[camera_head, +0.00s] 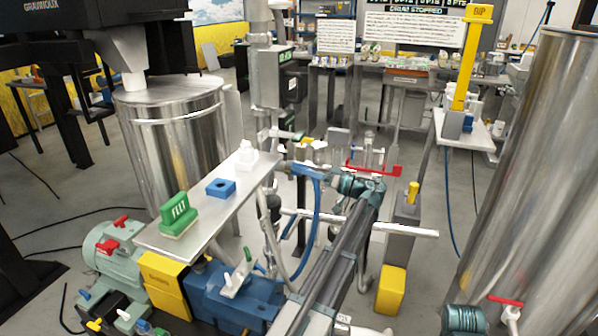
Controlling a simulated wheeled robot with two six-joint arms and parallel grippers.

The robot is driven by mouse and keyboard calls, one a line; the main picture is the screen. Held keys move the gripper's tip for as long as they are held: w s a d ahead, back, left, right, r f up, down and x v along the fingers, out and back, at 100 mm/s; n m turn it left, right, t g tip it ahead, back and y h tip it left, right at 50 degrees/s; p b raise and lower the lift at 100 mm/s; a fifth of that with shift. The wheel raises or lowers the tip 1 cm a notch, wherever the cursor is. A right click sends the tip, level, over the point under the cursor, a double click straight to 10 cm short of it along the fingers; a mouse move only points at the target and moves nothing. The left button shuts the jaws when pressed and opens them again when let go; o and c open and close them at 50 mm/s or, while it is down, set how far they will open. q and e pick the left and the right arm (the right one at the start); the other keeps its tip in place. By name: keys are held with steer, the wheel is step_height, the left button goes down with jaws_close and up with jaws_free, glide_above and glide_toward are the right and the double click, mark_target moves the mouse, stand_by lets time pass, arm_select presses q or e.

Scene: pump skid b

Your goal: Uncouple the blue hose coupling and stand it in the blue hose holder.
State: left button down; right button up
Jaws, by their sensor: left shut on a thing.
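My left arm reaches up from the bottom middle. Its gripper (325,176) is shut on the blue hose coupling (305,171), at the top of the blue hose (317,215). The hose hangs down from it in a curve. The coupling lies beside the pipework; whether it still touches the fitting there is too small to tell. The blue hose holder (221,187) is a low blue block with a dark round hole, empty, on the slanting metal shelf (160,238) to the left of the gripper.
A green block (178,214) and a white block (247,157) flank the blue holder on the shelf. A red valve handle (373,169) is close to my gripper. Steel tanks stand left (175,135) and right (540,170). A blue pump (232,300) sits below.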

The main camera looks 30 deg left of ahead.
arm_select(q)
steer(key=shift+v, duration=0.75)
stand_by(0.9)
steer(key=shift+r+v, duration=0.1)
steer(key=shift+v, duration=0.5)
steer(key=shift+r+v, duration=0.15)
steer(key=shift+v, duration=0.5)
steer(key=shift+w, duration=0.1)
